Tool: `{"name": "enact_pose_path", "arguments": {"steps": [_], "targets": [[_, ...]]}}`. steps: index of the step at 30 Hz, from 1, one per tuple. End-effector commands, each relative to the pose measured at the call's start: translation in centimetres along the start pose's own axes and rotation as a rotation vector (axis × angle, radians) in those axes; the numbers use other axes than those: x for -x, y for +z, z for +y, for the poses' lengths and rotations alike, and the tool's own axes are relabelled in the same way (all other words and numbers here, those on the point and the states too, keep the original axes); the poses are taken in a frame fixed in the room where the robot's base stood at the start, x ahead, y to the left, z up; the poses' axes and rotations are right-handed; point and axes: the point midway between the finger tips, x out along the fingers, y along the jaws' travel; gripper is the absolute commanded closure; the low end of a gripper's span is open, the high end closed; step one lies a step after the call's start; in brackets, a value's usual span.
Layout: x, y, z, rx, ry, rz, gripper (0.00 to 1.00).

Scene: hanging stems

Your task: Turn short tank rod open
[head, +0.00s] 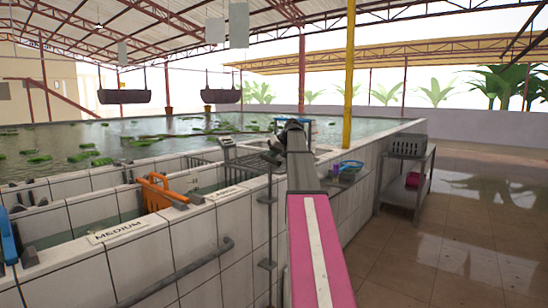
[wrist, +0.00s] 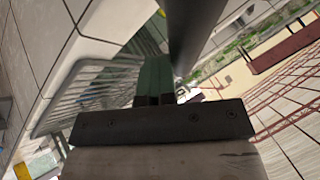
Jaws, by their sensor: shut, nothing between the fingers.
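A thin grey upright rod (head: 268,205) with brackets runs down the tiled wall of the tank beyond the one labelled MEDIUM. A small sign on that tank's rim (head: 224,193) is too small to read. My gripper (head: 278,143) is at the far end of my pink arm, near the top of the rod; its fingers are hard to make out there. In the wrist view my gripper's dark green fingers (wrist: 154,78) are shut and empty. A dark thick bar (wrist: 190,35) stands just beside them; I cannot tell whether they touch.
An orange-handled gate (head: 160,193) sits by the MEDIUM sign (head: 117,231). A grey handrail (head: 185,272) runs along the wall. A slatted rack (wrist: 85,85) fills the wrist view's left. A metal table (head: 405,180) stands right. The tiled floor at right is clear.

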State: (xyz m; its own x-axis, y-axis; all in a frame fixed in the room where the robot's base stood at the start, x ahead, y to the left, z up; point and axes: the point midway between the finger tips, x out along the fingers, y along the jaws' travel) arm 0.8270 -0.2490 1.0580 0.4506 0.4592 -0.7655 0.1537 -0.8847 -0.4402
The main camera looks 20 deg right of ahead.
Motion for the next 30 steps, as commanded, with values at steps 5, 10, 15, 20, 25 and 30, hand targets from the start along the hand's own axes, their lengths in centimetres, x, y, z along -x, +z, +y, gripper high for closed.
{"name": "enact_pose_path", "arguments": {"steps": [5, 10, 15, 20, 25, 30], "targets": [[-0.5, -0.3, -0.7, 0.000, -0.001, 0.001, 1.00], [-0.8, -0.3, -1.2, -0.001, -0.002, 0.001, 1.00], [-1.0, -0.3, -1.5, -0.001, -0.002, 0.001, 1.00], [-1.1, -0.3, -1.7, -0.002, -0.001, 0.001, 1.00], [-1.1, -0.3, -1.7, -0.002, -0.001, 0.001, 1.00], [-1.1, -0.3, -1.7, -0.002, -0.001, 0.001, 1.00]]}}
